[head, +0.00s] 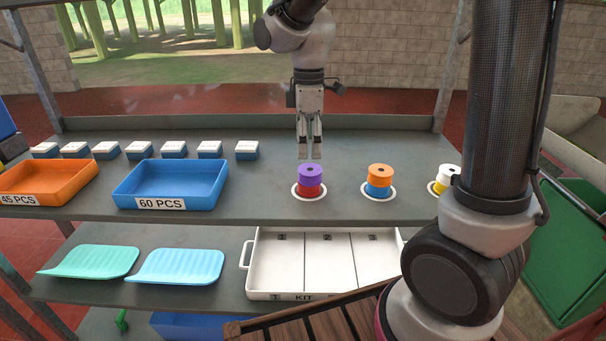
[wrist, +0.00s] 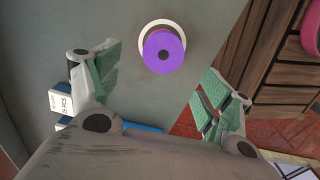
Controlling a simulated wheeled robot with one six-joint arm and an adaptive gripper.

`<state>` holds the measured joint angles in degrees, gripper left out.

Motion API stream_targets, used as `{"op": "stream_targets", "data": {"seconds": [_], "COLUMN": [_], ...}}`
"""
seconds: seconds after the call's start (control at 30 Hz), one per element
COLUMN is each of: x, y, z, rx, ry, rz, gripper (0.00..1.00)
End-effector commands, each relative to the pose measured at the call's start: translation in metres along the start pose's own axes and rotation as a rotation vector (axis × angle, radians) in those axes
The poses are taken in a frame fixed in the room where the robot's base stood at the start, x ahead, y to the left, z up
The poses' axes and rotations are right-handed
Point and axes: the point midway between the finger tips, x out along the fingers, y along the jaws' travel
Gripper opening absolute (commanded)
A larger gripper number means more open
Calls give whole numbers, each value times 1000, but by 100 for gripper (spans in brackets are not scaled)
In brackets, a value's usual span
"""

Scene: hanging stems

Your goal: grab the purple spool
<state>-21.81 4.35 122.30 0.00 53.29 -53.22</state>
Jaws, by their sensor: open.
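The purple spool (head: 310,172) sits on top of a red spool (head: 309,189), stacked on a white ring on the grey upper shelf in the head view. In the wrist view the purple spool (wrist: 163,51) shows its round top and hole, ahead of and between the fingers. My gripper (head: 310,157) points down just above the purple spool in the head view. In the wrist view my gripper (wrist: 160,88) has its green-padded fingers wide apart with nothing between them. I cannot tell whether the fingertips touch the spool.
An orange spool (head: 380,170) on a blue spool (head: 378,188) stands to the right, with a white spool (head: 449,172) on a yellow one farther right. A blue bin (head: 170,198) and an orange bin (head: 48,190) stand left. A white kit tray (head: 250,288) lies on the lower shelf.

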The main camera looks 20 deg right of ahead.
Motion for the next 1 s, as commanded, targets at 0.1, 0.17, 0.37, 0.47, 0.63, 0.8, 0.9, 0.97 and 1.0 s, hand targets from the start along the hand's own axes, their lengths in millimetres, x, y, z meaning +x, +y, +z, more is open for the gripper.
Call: {"op": "stream_targets", "data": {"seconds": [0.1, 0.17, 0.37, 0.47, 0.63, 0.8, 0.9, 0.97, 1.0], "x": [11, 18, 46, 62, 77, 78, 78, 78, 77], "y": [0, -1, -3, -5, -4, -4, -4, -4, -4], "z": [0, 1, 3, 4, 4, 4, 4, 4, 4], "rx": [-18, -18, -16, -15, -15, -15, -15, -14, -14], "ry": [-2, -3, -3, -4, -1, -1, -1, -1, -1], "rz": [-3, -5, -4, -5, -2, -1, -1, -1, -1], "gripper": [79, 79, 79, 79, 79, 79, 70, 59, 52]}}
